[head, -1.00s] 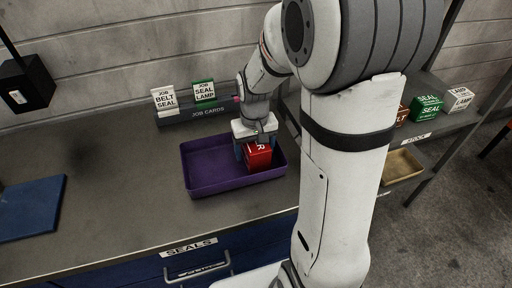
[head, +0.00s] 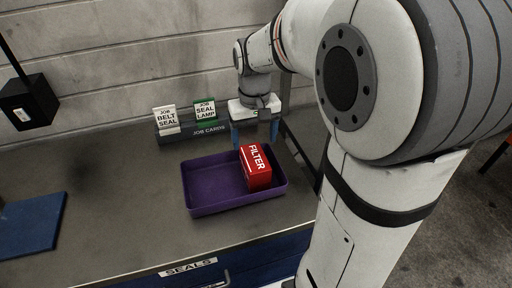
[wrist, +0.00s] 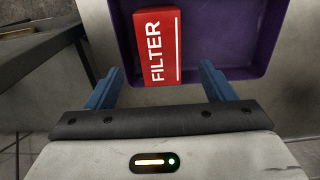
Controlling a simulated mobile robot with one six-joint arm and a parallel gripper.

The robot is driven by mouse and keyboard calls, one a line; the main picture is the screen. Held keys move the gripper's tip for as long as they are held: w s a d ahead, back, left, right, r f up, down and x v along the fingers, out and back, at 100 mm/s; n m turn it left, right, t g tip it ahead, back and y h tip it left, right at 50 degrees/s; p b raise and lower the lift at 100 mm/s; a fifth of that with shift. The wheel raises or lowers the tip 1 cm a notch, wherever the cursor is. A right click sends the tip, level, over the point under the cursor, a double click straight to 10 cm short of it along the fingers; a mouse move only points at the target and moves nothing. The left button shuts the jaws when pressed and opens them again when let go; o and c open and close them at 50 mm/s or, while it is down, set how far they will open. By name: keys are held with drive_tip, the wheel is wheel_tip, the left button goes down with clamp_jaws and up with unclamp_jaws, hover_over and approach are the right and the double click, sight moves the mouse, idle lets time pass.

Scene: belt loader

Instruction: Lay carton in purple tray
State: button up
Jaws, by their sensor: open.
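A red carton (head: 256,168) with "FILTER" in white on it rests in the right part of the purple tray (head: 204,208). In the wrist view the carton (wrist: 168,45) lies inside the tray (wrist: 240,67), near the tray's side. My gripper (head: 255,143) is open and empty, behind and above the tray. In the wrist view its two blue fingers (wrist: 158,82) are spread apart, with nothing between them and the carton beyond the tips.
A job card rack (head: 200,130) with two cards stands behind the tray. A blue mat (head: 30,225) lies at the left, below a black box (head: 28,101). The bench between mat and tray is clear.

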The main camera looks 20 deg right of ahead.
drive_tip(key=shift+s+r, duration=0.15)
drive_tip(key=shift+r, duration=0.15)
drive_tip(key=s+a+f+t, duration=0.1)
drive_tip(key=s+t, duration=0.1)
drive_tip(key=s, duration=1.1)
drive_tip(key=shift+s+t, duration=0.3)
drive_tip(key=shift+s, duration=0.05)
